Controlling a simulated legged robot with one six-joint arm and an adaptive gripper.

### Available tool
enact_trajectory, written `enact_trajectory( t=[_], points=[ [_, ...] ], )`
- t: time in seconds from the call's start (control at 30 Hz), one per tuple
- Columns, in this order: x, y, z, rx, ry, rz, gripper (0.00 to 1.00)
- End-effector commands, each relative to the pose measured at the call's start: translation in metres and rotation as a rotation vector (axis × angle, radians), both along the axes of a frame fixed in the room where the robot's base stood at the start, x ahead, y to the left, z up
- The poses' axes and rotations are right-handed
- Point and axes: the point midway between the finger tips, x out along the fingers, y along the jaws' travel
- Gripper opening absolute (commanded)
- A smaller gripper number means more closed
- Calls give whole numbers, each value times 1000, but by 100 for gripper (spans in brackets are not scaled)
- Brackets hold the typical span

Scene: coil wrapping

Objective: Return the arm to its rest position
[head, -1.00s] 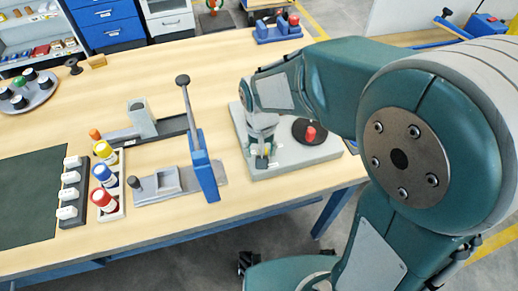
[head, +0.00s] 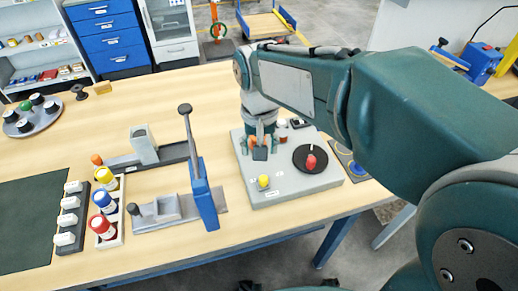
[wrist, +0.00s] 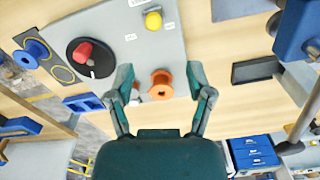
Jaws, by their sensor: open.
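My gripper (head: 261,148) points down above the back left part of the grey board (head: 290,188) on the table. In the wrist view my gripper (wrist: 160,95) has its two fingers spread apart with nothing clamped between them. An orange spool (wrist: 161,84) shows beyond the gap between the fingertips; in the head view the gripper mostly hides it. My arm reaches in from the right, bent over the table.
The board carries a yellow knob (head: 263,182) and a red knob (head: 311,162) on a black disc (head: 303,168). A blue lever press (head: 203,195) stands left of the board. Colored bottles (head: 103,201) stand further left. The front middle tabletop is bare.

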Motion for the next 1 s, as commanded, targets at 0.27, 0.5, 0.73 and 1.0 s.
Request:
enact_trajectory(
  t=[0.27, 0.5, 0.73, 1.0],
  points=[
    [0, 0, -1, 0, 0, 0, 68],
    [-15, -33, 16, 30, -81, -15, 68],
    [-52, -88, 34, 54, -239, -34, 68],
    [-99, -134, 35, 37, -423, -52, 68]
  ],
)
